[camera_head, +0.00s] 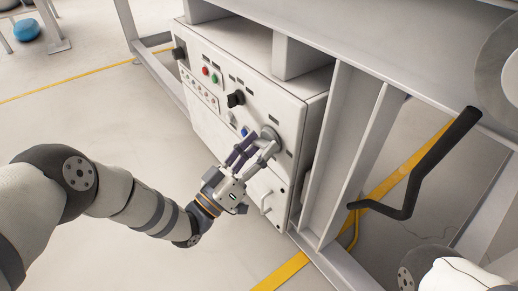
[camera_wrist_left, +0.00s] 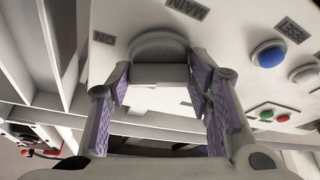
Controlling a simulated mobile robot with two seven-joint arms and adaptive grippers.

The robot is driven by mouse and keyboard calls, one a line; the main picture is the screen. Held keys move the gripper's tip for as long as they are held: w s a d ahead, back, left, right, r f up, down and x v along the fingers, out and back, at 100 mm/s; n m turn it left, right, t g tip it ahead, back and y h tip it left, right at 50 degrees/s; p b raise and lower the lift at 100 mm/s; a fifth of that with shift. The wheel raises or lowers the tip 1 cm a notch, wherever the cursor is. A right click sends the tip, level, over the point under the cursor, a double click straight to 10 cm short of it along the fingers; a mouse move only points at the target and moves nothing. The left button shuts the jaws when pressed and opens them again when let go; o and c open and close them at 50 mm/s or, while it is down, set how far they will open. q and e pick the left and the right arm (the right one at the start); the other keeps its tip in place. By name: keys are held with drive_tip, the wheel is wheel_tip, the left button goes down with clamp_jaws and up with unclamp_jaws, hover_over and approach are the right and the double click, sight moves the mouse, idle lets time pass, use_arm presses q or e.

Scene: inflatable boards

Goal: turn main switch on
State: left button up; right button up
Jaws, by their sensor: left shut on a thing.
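The main switch is a grey round knob (camera_head: 270,132) near the right edge of the white control panel (camera_head: 262,108) in the head view. In the left wrist view the knob (camera_wrist_left: 158,48) has a raised grip bar, with a MAIN label (camera_wrist_left: 187,9) above it and an ON label (camera_wrist_left: 103,38) to its left. My left gripper (camera_head: 258,145) is at the knob, its purple-padded fingers on either side of the grip bar and shut on it. The fingers partly hide the knob in the head view. My right gripper is not in view.
A blue button (camera_head: 245,131), a black knob (camera_head: 236,99), and red and green buttons (camera_head: 209,75) sit on the panel. A cabinet handle (camera_head: 265,203) is below my gripper. Metal frame posts (camera_head: 345,150) and a black bent bar (camera_head: 425,170) stand to the right.

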use_arm(q)
drive_tip(key=shift+m+g+h, duration=0.6)
drive_tip(key=shift+m+h, duration=0.05)
drive_tip(key=shift+m, duration=1)
drive_tip(key=shift+m+g+h, duration=0.6)
drive_tip(key=shift+m+h, duration=0.05)
drive_tip(key=shift+m, duration=1.3)
drive_tip(key=o, duration=1.1)
drive_tip(key=shift+o, duration=0.2)
drive_tip(key=shift+a, duration=0.1)
drive_tip(key=v, duration=1.2)
